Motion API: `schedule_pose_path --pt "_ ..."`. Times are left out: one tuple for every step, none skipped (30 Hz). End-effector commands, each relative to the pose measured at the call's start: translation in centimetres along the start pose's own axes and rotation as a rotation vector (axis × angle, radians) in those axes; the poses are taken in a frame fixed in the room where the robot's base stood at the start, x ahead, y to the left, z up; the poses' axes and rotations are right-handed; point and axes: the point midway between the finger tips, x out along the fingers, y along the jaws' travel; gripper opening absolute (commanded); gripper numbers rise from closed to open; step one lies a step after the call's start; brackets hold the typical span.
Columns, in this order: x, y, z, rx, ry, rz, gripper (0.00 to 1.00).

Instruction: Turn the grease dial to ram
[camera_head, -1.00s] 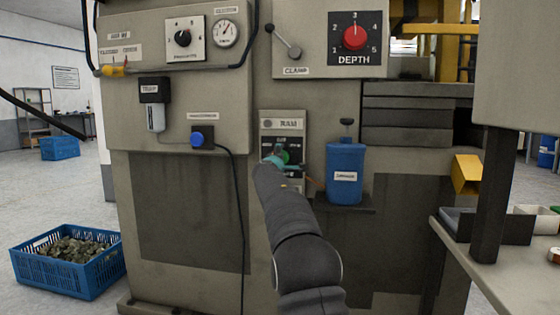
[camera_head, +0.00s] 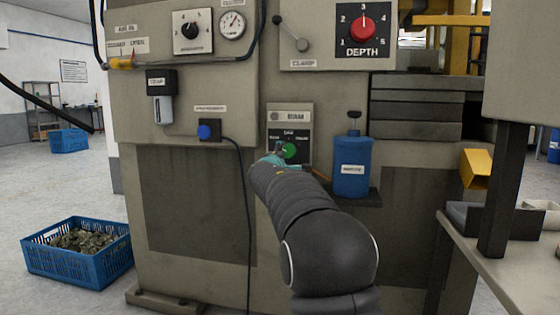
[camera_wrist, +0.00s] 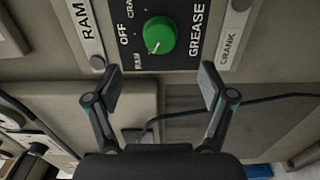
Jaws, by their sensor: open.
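The green grease dial (camera_wrist: 160,36) sits on a black plate lettered GREASE, OFF, RAM and part of CRANK in the wrist view. A pale mark on the dial's face lies at its lower left, on the side of the RAM lettering (camera_wrist: 138,61). The dial also shows on the machine front in the head view (camera_head: 289,150). My gripper (camera_wrist: 162,80) is open and empty, its two fingertips apart on either side below the dial in the wrist view, not touching it. In the head view my gripper (camera_head: 272,161) is just left of and below the dial, partly covering its plate.
A blue grease container (camera_head: 351,168) stands on a small shelf right of the dial. A blue knob (camera_head: 205,131) with a hanging cable is to the left. The red depth dial (camera_head: 363,29) and clamp lever (camera_head: 290,34) are above. A blue crate (camera_head: 77,252) sits on the floor.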

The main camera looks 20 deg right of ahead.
Motion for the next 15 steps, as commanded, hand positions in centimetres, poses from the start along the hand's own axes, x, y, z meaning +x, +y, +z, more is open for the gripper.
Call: schedule_pose_path --pt "-0.7 0.1 0.0 0.0 0.0 0.001 0.82" --pt "-1.0 0.1 0.0 -0.001 0.0 0.0 0.82" --pt "-1.3 0.1 0.0 -0.001 0.0 0.001 0.82" --pt "-1.6 0.1 0.0 -0.001 0.0 0.0 0.82" --pt "-1.8 0.1 0.0 0.0 0.001 0.0 0.82" --pt "-1.9 0.1 0.0 0.0 0.001 0.001 0.82" --pt "-2.1 0.0 0.0 0.0 0.001 0.0 0.82" --pt "-2.1 0.0 0.0 0.0 0.001 0.0 0.82" --pt "-2.2 0.0 0.0 0.0 0.0 0.0 0.82" --pt "-2.2 0.0 0.0 0.0 0.0 0.0 0.82" --pt "-2.3 0.0 0.0 0.0 0.0 0.0 0.82" --pt "-2.3 0.0 0.0 0.0 0.0 0.0 0.82" --pt "-2.3 0.0 0.0 0.0 0.0 0.0 0.82" --pt "-2.2 0.0 0.0 0.0 0.0 0.0 0.82" --pt "-2.2 0.0 0.0 0.0 0.0 0.0 0.82"
